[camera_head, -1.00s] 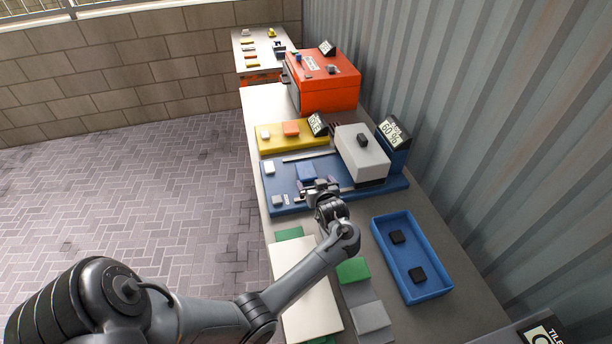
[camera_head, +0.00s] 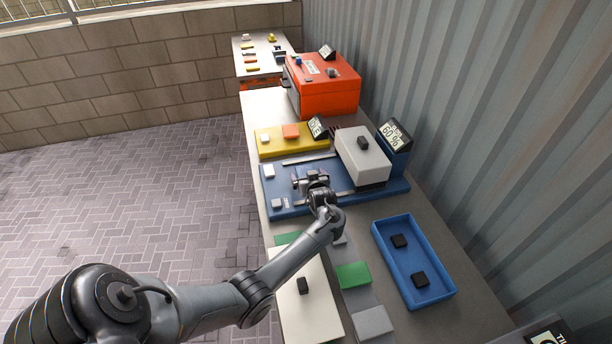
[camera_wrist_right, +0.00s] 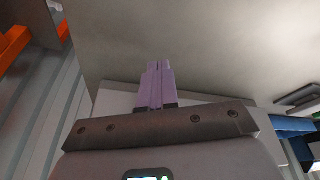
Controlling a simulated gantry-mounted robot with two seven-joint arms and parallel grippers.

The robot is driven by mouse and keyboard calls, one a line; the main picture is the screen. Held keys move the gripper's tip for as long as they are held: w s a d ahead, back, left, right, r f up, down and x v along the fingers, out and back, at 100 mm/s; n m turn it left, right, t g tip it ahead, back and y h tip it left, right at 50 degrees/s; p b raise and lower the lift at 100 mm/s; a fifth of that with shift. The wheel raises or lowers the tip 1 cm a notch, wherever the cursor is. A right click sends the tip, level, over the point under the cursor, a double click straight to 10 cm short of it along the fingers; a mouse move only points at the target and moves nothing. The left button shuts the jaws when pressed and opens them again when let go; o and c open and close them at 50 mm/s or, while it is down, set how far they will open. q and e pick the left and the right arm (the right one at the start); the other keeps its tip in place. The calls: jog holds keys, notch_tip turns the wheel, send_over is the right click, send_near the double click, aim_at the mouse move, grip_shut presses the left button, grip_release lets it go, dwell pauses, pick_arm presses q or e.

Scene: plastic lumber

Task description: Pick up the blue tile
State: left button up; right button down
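The blue machine bed (camera_head: 285,207) stands on the long grey table, with a light grey press block (camera_head: 362,155) over its right part. My left gripper (camera_head: 308,178) is low over the middle of the bed. The blue tile, seen there a second ago, is hidden behind or under this gripper, and I cannot tell whether the fingers hold it. My right gripper (camera_wrist_right: 155,85) shows only in the right wrist view. Its two purple fingers are together with nothing visible between them.
A yellow machine (camera_head: 290,140) and an orange box (camera_head: 325,88) stand farther back. A blue tray (camera_head: 420,275) with two black pieces is at the right. A white board (camera_head: 300,305), a green tile (camera_head: 353,274) and a grey tile (camera_head: 374,322) lie nearer. A corrugated wall borders the right.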

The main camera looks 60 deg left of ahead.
pick_arm(q)
jog(key=shift+c, duration=0.3)
jog(key=c, duration=1.1)
jog(key=shift+r, duration=0.1)
